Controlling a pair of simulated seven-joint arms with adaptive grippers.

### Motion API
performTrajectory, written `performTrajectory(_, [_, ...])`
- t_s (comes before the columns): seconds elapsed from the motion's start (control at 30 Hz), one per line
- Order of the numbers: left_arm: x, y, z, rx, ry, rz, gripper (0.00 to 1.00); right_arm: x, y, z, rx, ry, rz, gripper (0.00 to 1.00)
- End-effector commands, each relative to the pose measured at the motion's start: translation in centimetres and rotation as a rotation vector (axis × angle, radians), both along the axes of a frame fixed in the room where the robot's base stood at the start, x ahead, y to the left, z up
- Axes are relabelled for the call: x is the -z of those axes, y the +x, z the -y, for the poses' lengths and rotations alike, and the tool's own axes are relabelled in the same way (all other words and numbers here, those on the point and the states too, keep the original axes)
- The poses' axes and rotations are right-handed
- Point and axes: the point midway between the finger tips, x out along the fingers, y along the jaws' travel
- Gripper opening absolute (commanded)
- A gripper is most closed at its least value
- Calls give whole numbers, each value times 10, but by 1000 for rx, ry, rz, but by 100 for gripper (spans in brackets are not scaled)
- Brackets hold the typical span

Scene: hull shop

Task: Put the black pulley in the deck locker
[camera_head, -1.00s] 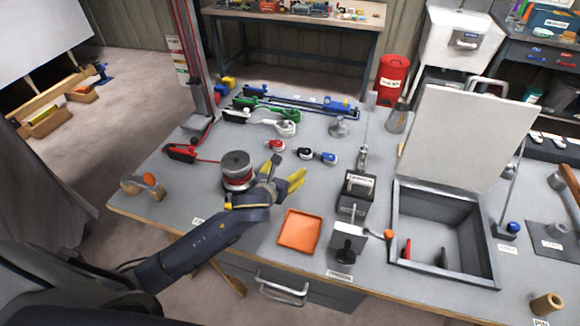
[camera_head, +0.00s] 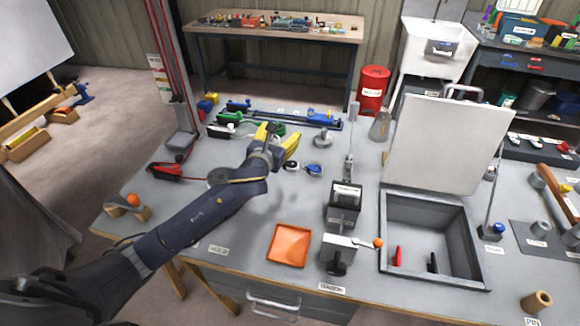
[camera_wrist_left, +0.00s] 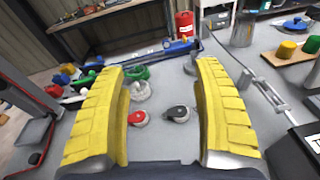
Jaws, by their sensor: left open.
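The black pulley (camera_head: 291,165) lies on the bench, just left of a blue pulley (camera_head: 314,169). In the left wrist view the black pulley (camera_wrist_left: 178,113) lies between my spread fingers, right of a red pulley (camera_wrist_left: 138,118). My left gripper (camera_head: 278,140) is open and empty, over the bench near the pulleys and apart from them. My arm and gripper hide the red pulley in the head view. The deck locker (camera_head: 470,272) is a grey open box at the right, its lid (camera_head: 437,145) raised. A red and a black piece stand inside it. My right gripper is not in view.
An orange tray (camera_head: 290,246) and a vice-like device (camera_head: 338,255) with an orange knob lie between my arm and the locker. A black box (camera_head: 343,205) stands behind them. Green and blue tools line the back. The locker's floor is mostly bare.

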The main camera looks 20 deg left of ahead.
Motion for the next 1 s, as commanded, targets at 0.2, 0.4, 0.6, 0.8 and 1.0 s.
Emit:
performTrajectory(0.2, [-111, 58, 12, 54, 124, 285, 68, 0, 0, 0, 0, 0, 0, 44])
performTrajectory(0.4, [-203, 86, 50, 231, 221, 556, 68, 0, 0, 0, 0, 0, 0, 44])
performTrajectory(0.6, [-244, 94, 95, 495, 350, 689, 68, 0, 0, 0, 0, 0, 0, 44])
performTrajectory(0.8, [-230, 100, 120, 766, 500, 631, 68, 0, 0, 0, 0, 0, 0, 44])
performTrajectory(1.0, [-176, 110, 112, 977, 636, 396, 68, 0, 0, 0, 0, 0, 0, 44])
